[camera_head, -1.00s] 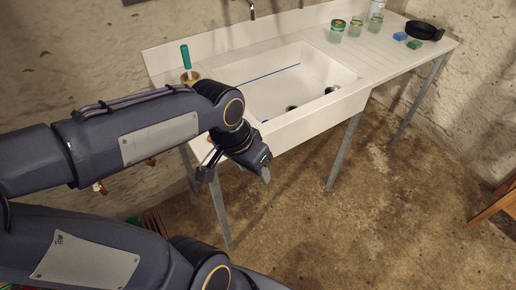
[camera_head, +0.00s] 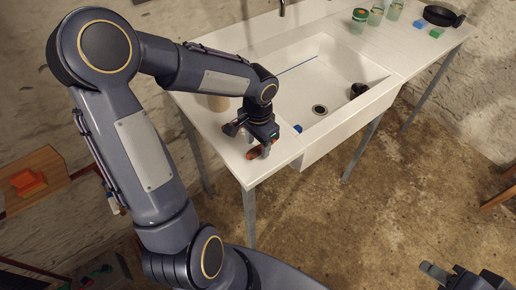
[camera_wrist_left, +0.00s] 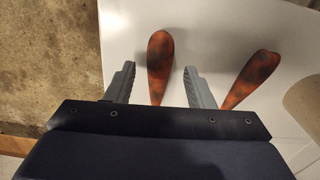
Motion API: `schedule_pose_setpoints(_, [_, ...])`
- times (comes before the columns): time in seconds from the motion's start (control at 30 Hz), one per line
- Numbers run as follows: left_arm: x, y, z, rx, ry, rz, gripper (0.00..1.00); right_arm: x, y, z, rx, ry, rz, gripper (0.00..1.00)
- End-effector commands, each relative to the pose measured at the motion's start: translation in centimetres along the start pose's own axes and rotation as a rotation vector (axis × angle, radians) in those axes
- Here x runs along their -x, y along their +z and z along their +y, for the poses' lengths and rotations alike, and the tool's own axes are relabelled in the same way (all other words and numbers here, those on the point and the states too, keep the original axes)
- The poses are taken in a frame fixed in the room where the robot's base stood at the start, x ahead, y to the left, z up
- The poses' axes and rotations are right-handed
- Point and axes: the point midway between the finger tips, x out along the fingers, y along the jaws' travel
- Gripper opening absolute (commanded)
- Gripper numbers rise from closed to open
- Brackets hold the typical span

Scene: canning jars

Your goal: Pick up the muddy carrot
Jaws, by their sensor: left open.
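Two orange carrots with dark smudges lie on the white counter. In the left wrist view, one carrot (camera_wrist_left: 160,52) lies between the fingers of my left gripper (camera_wrist_left: 158,78), its near end hidden by the gripper body. The other carrot (camera_wrist_left: 250,78) lies outside the right-hand finger, apart from it. In the head view my left gripper (camera_head: 249,144) is low over the counter's near left corner, with an orange carrot end (camera_head: 253,154) showing beside it. My left gripper is open; its fingers do not visibly touch the carrot. My right gripper (camera_head: 446,270) is at the lower right, over the floor, its jaws unclear.
The white sink (camera_head: 340,63) right of the carrots holds a dark round object (camera_head: 359,90). A tan cup (camera_head: 217,103) stands behind my left arm. Jars (camera_head: 376,15), sponges (camera_head: 418,23) and a black pan (camera_head: 440,15) stand at the counter's far right. A wooden surface (camera_head: 45,165) is at left.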

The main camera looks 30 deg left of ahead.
Motion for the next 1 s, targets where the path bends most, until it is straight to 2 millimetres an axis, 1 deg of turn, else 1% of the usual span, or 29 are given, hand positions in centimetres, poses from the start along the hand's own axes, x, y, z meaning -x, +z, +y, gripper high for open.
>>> schedule_pose_setpoints(0.03, [-0.56,0.03,0.01,0.000,0.001,-0.001,0.48,-0.01,0.01,0.00,0.000,0.000,0.000,0.36])
schedule_pose_setpoints(0.1, [-0.94,0.01,0.03,0.001,0.001,0.000,0.48,-0.01,0.01,0.00,0.000,0.000,0.000,0.36])
schedule_pose_setpoints(0.33, [-1.01,0.00,0.01,0.001,0.000,0.001,0.48,-0.02,0.02,0.01,0.000,0.000,0.000,0.36])
schedule_pose_setpoints(0.6, [-0.99,0.00,0.01,0.001,0.000,0.001,0.13,-0.03,0.02,0.01,0.000,0.000,0.000,0.36])
schedule_pose_setpoints(0.87, [-0.95,-0.01,0.00,0.001,0.000,0.002,0.12,-0.02,0.02,0.01,0.000,0.000,0.000,0.36])
schedule_pose_setpoints(1.0, [-0.49,-0.06,-0.03,0.001,-0.001,0.003,0.12,0.01,0.00,-0.01,0.000,0.000,0.000,0.36])
